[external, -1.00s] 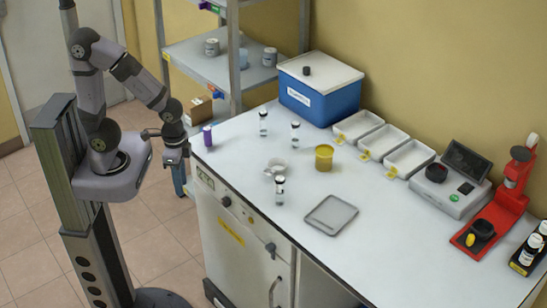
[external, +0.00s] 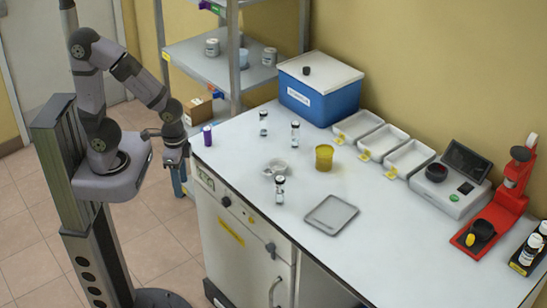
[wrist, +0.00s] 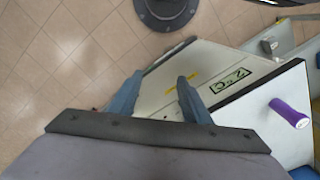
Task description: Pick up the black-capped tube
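Three small clear tubes with black caps stand upright on the white bench: one at the back left (external: 263,124), one to its right (external: 295,132), and one nearer the front (external: 280,190). I cannot tell which of them the task means. My gripper (external: 175,168) hangs off the bench's left end, apart from all three tubes. In the wrist view my gripper (wrist: 158,82) has its two fingers spread with nothing between them. The tubes do not show in the wrist view.
White dishes (external: 275,167), a yellow cup (external: 324,158) and a grey tray (external: 331,213) lie around the front tube. A blue box (external: 308,102) and white trays (external: 358,126) line the back.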

